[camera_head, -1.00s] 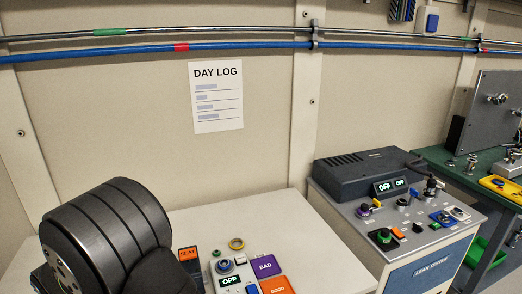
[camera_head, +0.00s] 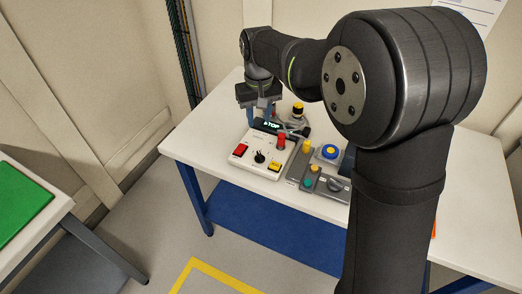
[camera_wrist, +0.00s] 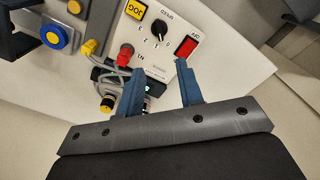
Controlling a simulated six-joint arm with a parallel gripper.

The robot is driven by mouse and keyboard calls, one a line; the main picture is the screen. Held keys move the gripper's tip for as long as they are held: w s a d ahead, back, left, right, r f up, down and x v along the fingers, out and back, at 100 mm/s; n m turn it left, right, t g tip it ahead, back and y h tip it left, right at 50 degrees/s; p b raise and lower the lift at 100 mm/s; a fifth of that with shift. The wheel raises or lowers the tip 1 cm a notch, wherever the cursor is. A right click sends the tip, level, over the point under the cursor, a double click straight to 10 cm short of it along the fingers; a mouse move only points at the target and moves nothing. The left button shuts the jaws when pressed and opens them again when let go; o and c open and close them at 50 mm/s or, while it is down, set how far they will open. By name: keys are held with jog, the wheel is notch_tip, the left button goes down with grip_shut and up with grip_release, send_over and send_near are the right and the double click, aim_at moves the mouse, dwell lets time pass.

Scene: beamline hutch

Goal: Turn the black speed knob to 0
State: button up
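The black speed knob (camera_head: 259,158) sits on the sloped top of a white control box (camera_head: 246,167), between a red button (camera_head: 239,150) and a yellow button (camera_head: 274,167). In the wrist view the knob (camera_wrist: 159,29) lies beyond my fingertips, under the word SPEED with small digits around it. The display (camera_head: 268,126) at the box's back reads STOP. My gripper (camera_head: 261,112) is above the back of the box. In the wrist view my gripper (camera_wrist: 161,78) has its blue fingers apart, empty, not touching the knob.
A red knob (camera_head: 281,141) stands on the box's right side. A grey panel with a blue button (camera_head: 329,152) and a grey rotary knob (camera_head: 338,184) stands right of it. A yellow-topped black post (camera_head: 298,109) and grey cable lie behind. The white table's (camera_head: 207,137) left part is clear.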

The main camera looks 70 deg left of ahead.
aim_at(260, 154)
jog(key=shift+n, duration=0.8)
notch_tip(260, 154, down, 14)
jog(key=shift+d+f, duration=0.15)
jog(key=shift+f, duration=0.1)
jog(key=shift+c, duration=0.4)
